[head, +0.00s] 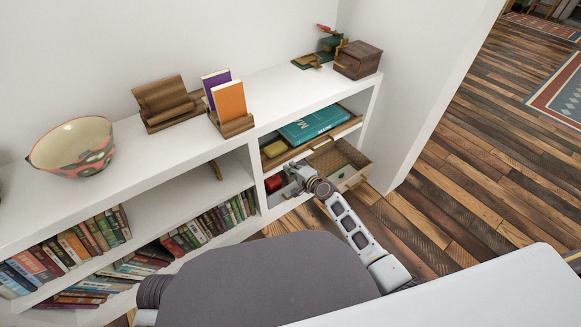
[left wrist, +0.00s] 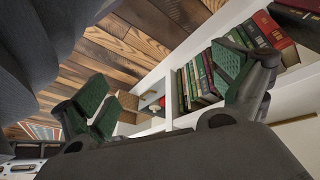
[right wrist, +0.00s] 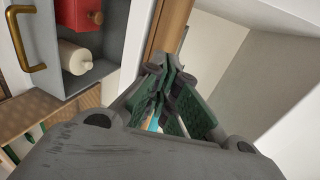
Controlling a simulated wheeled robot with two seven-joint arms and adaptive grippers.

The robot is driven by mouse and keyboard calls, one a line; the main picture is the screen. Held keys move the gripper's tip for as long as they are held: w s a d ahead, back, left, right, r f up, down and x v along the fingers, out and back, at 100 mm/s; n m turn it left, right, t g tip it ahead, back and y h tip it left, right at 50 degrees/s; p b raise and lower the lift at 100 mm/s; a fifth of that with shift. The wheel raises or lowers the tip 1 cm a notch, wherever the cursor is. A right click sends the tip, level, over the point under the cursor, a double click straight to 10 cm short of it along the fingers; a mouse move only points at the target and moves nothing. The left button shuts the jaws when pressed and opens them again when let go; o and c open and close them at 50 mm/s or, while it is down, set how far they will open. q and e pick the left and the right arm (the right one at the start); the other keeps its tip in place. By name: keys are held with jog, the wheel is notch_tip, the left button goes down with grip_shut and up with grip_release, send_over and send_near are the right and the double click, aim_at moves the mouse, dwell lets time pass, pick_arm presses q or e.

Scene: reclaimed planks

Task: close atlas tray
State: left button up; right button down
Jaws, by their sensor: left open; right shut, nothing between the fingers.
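The tray with the large teal book, which I take for the atlas tray (head: 338,132), is in the right bay of the white shelf unit in the head view. Its wooden front edge sits near the bay's front; how far it sticks out is hard to tell. The teal book (head: 312,122) lies flat in it. My right gripper (head: 294,168) is shut and empty, low in front of this bay. In the right wrist view its fingers (right wrist: 166,92) point at a wooden strip (right wrist: 170,28); contact is unclear. My left gripper (left wrist: 165,95) is open and empty, facing shelved books.
A grey drawer (right wrist: 58,88) with a brass handle (right wrist: 35,40) holds a red box (right wrist: 83,22) and a white cylinder (right wrist: 75,57). A bowl (head: 72,147) stands on the shelf top. Floor is clear at right.

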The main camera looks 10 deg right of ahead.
pick_arm(q)
jog(key=r+p, duration=0.1)
jog(key=a+r+p, duration=0.1)
jog(key=r, duration=0.1)
jog(key=shift+w+a+r+g+y, duration=0.1)
jog(key=shift+a+r+g+y, duration=0.1)
jog(key=shift+r+g+y, duration=0.15)
pick_arm(e)
jog(key=v, duration=0.9)
pick_arm(q)
jog(key=shift+f, duration=0.15)
jog(key=shift+s, duration=0.2)
